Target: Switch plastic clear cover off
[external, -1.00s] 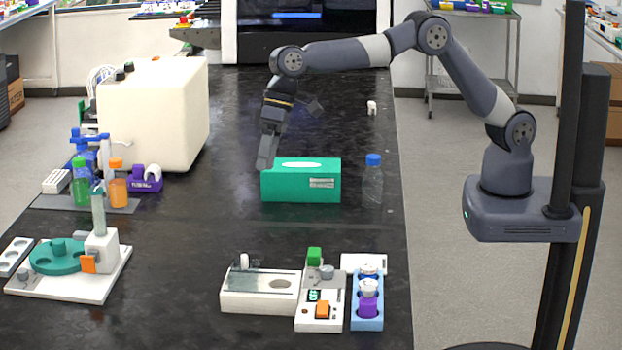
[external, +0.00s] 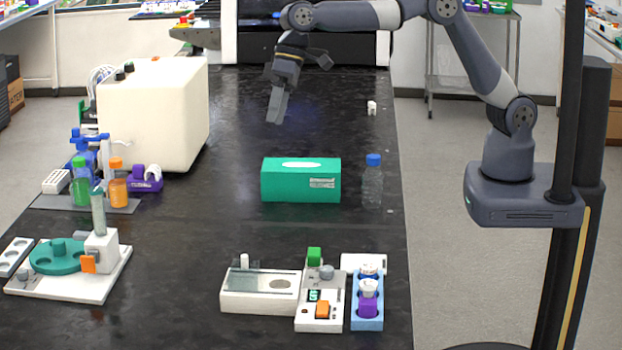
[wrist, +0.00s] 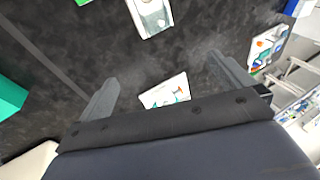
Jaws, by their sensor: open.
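A white box-shaped device (external: 258,300) with a translucent clear panel (external: 245,277) on its top left stands on the black bench at the front. Whether that panel is the clear cover is hard to tell. Beside it is a white switch unit (external: 320,312) with an orange rocker switch (external: 322,309), a green block and a grey knob. My gripper (external: 277,116) hangs above the bench, farther back than the green box and well away from the devices. In the wrist view its two fingers are spread apart (wrist: 163,72) with nothing held between them.
A green tissue box (external: 300,185) and a blue-capped clear bottle (external: 373,188) stand between my gripper and the front devices. A large cream machine (external: 150,115) and a white board with a teal wheel (external: 75,280) are at left.

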